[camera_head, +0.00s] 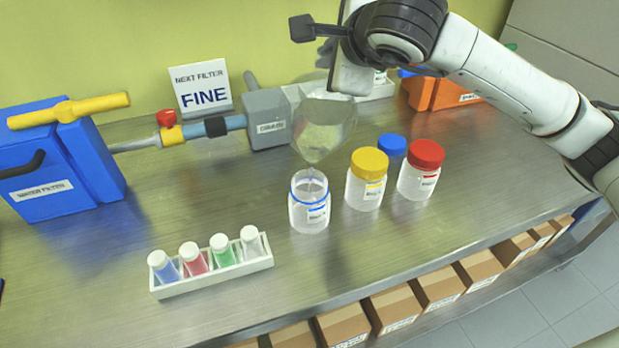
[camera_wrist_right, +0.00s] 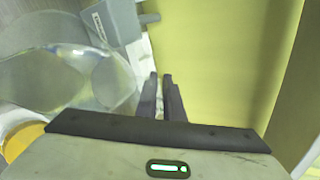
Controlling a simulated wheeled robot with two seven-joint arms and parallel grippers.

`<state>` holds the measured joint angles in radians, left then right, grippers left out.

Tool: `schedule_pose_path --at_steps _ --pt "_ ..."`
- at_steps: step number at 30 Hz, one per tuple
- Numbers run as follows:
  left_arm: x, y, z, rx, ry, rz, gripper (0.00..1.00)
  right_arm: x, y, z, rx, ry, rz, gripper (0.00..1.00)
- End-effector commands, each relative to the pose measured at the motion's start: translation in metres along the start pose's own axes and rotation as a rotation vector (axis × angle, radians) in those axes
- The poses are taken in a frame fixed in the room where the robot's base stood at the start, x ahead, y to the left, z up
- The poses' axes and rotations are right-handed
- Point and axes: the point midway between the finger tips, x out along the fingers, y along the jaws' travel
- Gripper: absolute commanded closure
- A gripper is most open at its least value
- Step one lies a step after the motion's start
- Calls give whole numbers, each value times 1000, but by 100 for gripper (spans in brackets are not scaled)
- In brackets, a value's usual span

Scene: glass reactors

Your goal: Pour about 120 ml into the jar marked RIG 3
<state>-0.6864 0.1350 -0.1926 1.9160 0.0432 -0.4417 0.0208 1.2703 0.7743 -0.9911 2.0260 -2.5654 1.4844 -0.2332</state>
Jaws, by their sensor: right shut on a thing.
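My right gripper (camera_head: 327,62) is shut on a clear glass vessel (camera_head: 325,128), probably by its handle. The vessel is tilted, its low end just above an open jar (camera_head: 309,212) with a blue ring at its neck. Faint clear shapes lie between them, but I cannot tell whether liquid is flowing or how full either is. The jar's label is too small to read. In the right wrist view, the closed fingers (camera_wrist_right: 162,92) stand beside the vessel (camera_wrist_right: 70,78). My left gripper is not in view.
A yellow-lidded jar (camera_head: 366,180), a red-lidded jar (camera_head: 420,170) and a blue-lidded one (camera_head: 392,149) stand to the right. A rack (camera_head: 215,279) of capped vials is in front. A blue filter box (camera_head: 62,165) and a "NEXT FILTER FINE" sign (camera_head: 202,90) are left.

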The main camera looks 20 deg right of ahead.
Motion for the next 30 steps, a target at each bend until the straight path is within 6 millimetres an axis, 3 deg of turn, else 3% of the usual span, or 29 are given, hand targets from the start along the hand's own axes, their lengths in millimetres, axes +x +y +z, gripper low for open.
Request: schedule_pose_path --at_steps 30 --pt "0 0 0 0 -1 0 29 -7 -5 3 -14 -5 -44 100"
